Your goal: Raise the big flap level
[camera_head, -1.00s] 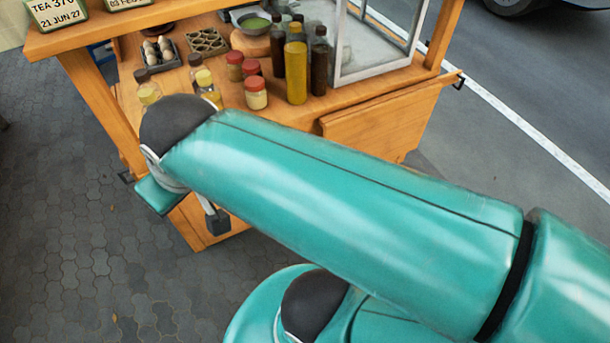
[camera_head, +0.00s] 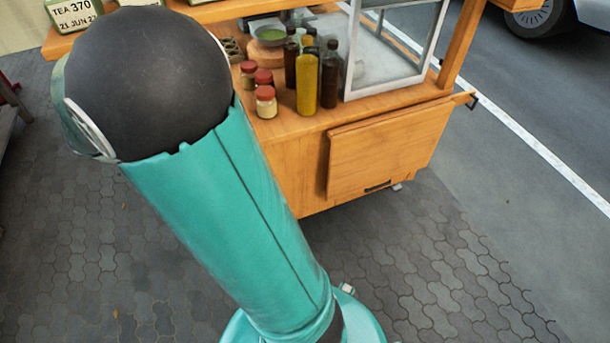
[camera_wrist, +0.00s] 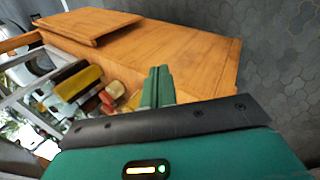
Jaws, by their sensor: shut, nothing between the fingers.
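The big flap (camera_head: 388,152) is a wooden panel hanging down against the front of the wooden cart, with a dark handle (camera_head: 378,186) near its lower edge. It looks closed against the cart front. In the wrist view the flap (camera_wrist: 88,27) shows at the upper left as a raised panel on the cart front. My gripper (camera_wrist: 158,86) is shut and empty, its green fingers together in front of the cart, to the right of the flap in that view and apart from it. In the head view my arm hides the gripper.
Bottles (camera_head: 307,78) and red-lidded jars (camera_head: 265,95) stand on the cart top beside a glass case (camera_head: 392,45). A dark bracket (camera_head: 473,102) sticks out at the cart's right corner. The paved ground (camera_head: 440,250) before the flap is clear.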

